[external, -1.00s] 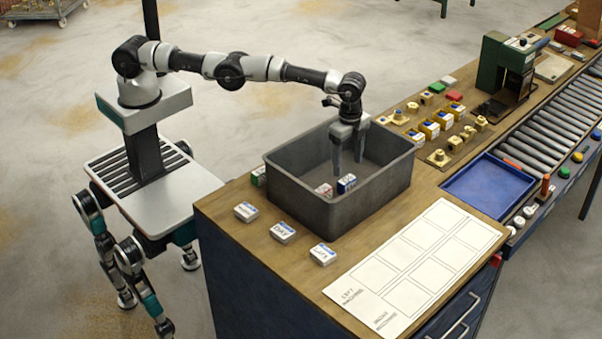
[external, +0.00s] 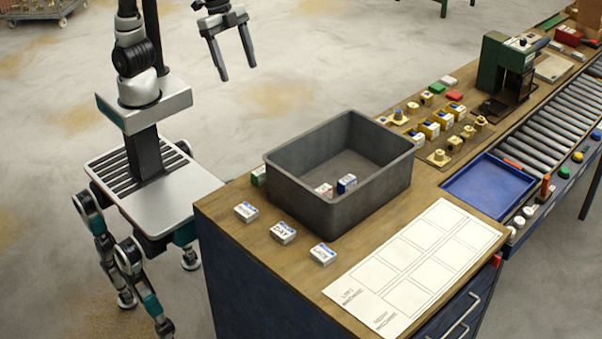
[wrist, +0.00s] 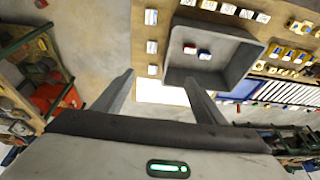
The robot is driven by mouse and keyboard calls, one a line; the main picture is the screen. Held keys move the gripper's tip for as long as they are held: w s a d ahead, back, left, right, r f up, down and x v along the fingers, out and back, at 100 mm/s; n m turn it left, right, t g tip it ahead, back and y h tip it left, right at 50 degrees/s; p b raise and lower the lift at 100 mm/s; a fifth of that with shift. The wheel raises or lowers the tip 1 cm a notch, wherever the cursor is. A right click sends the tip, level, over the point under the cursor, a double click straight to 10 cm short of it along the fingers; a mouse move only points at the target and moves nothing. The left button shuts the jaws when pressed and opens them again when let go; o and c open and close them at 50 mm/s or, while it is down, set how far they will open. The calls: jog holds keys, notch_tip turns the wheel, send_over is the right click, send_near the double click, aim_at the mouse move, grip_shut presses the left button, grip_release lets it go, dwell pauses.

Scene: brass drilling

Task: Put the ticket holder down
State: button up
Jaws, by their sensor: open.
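My gripper (external: 232,58) is open and empty, raised high above the floor behind the bench in the external view. Its two fingers also show spread apart in the wrist view (wrist: 160,88). A grey bin (external: 345,207) stands on the bench, well below and to the right of my gripper. Two small holders lie in the bin: a white and red one (external: 324,190) and a blue and white one (external: 347,183). Three white and blue labelled blocks, at left (external: 246,212), middle (external: 283,233) and right (external: 323,254), sit in a row in front of the bin. I cannot tell which is the ticket holder.
A white marked sheet (external: 420,262) with empty rectangles lies at the bench front. A blue tray (external: 488,187) and roller conveyor (external: 555,123) are at the right. A green machine (external: 507,72) and several yellow blocks stand farther back.

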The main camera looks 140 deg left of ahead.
jog(key=s+d+f, duration=0.2)
jog(key=s, duration=0.5)
jog(key=s+d+f+t, duration=0.1)
jog(key=s+d+f, duration=0.1)
jog(key=s, duration=0.5)
jog(key=s+d+f, duration=0.2)
jog(key=s+d, duration=0.1)
jog(key=s, duration=0.4)
jog(key=shift+d+f+t+h, duration=0.25)
jog(key=shift+f+t+h, duration=0.05)
jog(key=shift+f+t, duration=0.1)
jog(key=shift+w, duration=0.1)
jog(key=shift+c, duration=1.1)
jog(key=shift+a, duration=0.1)
jog(key=g+b, duration=0.4)
jog(key=b, duration=0.7)
send_over(260, 170)
jog(key=f, duration=3.1)
jog(key=shift+s, duration=0.3)
jog(key=shift+w+f, duration=0.25)
jog(key=shift+f, duration=1.35)
jog(key=shift+w+f, duration=0.2)
jog(key=shift+f, duration=1.35)
jog(key=c, duration=0.8)
